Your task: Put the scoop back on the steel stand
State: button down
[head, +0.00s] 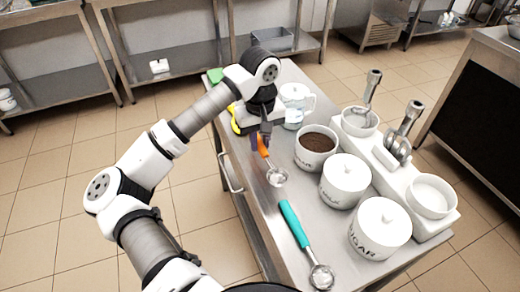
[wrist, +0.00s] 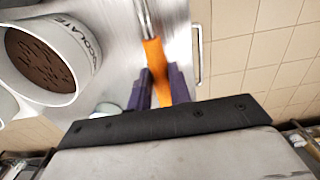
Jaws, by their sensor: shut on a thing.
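A scoop with an orange handle (head: 263,149) and a round metal head (head: 277,177) is at the left part of the steel-topped stand (head: 262,215). My gripper (head: 259,140) is shut on the orange handle. In the wrist view the handle (wrist: 153,58) runs between the two purple fingers (wrist: 160,88), its metal end pointing away from me. I cannot tell whether the scoop touches the steel top or is just above it. A second scoop with a teal handle (head: 293,223) lies on the steel nearer the front.
An open chocolate pot (head: 316,149), also in the wrist view (wrist: 72,57), and lidded white jars (head: 344,180) (head: 380,226) stand right of the scoops. A white holder (head: 390,169) carries bowls and metal scoops. A clear jug (head: 294,100) stands behind. Bare steel lies between the two scoops.

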aim_at(260, 152)
notch_tip(260, 152, down, 5)
jog(key=shift+r+p, duration=0.2)
jog(key=shift+p, duration=0.15)
jog(key=shift+f+b, duration=0.25)
jog(key=shift+b, duration=0.05)
jog(key=c, duration=1.3)
grip_release()
jog(key=shift+r, duration=0.1)
jog(key=shift+r, duration=0.1)
jog(key=shift+r+p, duration=0.2)
jog(key=shift+p, duration=0.25)
notch_tip(260, 152, up, 12)
jog(key=b, duration=0.2)
jog(key=shift+f+b, duration=0.15)
jog(key=shift+b, duration=0.25)
